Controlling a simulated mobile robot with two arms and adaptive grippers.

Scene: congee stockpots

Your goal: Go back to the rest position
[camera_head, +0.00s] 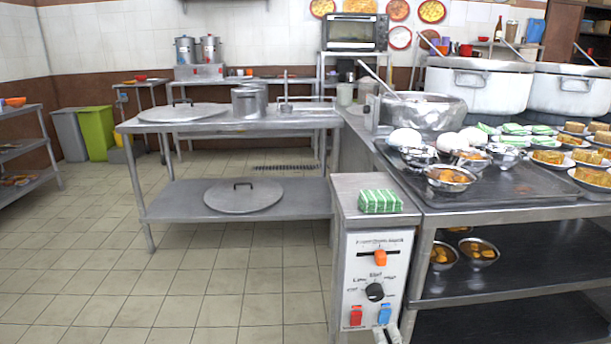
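Two pale fingertips, which look like my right gripper (387,336), show at the bottom edge, in front of the control cabinet (341,268). They are small and cut off, so how far apart they are and whether they hold anything is unclear. My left gripper is not in view. The cabinet front has an orange slider (380,258), a black dial (374,292), a red switch (356,315) and a blue switch (385,313). A green-striped folded cloth (380,201) lies on top of the cabinet.
A steel table (230,126) with lids and a pot stands at the back left. A counter at right bears a dark tray (530,186) with bowls and plates. Two large white stockpots (480,86) (572,91) stand behind it. The tiled floor (170,275) at left is clear.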

